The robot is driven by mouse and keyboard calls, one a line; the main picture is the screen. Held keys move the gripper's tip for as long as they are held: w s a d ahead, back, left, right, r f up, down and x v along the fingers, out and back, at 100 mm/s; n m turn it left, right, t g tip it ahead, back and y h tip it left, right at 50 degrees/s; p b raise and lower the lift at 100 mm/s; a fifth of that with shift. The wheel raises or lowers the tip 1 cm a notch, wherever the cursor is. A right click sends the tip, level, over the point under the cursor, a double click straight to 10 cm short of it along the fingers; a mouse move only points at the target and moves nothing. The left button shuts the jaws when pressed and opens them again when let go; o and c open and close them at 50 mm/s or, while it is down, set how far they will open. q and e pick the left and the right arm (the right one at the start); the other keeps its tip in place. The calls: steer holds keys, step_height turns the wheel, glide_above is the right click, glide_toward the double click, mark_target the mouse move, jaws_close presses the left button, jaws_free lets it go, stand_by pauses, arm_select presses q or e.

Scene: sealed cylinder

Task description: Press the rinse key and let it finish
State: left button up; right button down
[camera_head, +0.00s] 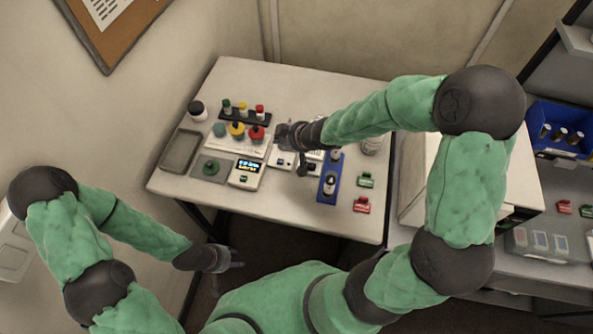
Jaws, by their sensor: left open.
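A small white device with a lit display (247,170) sits near the front left of the table. Its keys are too small to read, so I cannot tell which one is the rinse key. Other small white units (283,160) stand to its right, partly hidden by my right gripper. My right gripper (293,150) is over the middle of the table, above those units. It appears empty, but its jaw opening is unclear. My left gripper (229,260) is open and empty, low in front of the table and apart from it.
A blue rack (329,190) with vials stands right of the units. Green (365,180) and red (361,204) small items lie near the right edge. A grey tray (180,150), coloured knobs (236,129) and a dark rack (232,114) occupy the left and back.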

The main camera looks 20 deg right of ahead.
steer(key=shift+s+a+m, duration=0.2)
steer(key=shift+m, duration=0.2)
steer(key=shift+f, duration=0.1)
steer(key=b, duration=0.7)
glide_above(281, 163)
step_height(281, 163, down, 7)
steer(key=shift+s+f, duration=0.1)
steer(key=shift+f+b, duration=0.75)
steer(key=shift+f, duration=0.15)
stand_by(0.5)
steer(key=shift+f, duration=0.25)
steer(key=shift+f+b, duration=0.35)
steer(key=shift+b, duration=0.2)
stand_by(0.4)
steer(key=shift+r, duration=0.15)
stand_by(0.3)
steer(key=shift+r+p, duration=0.65)
steer(key=shift+p, duration=0.15)
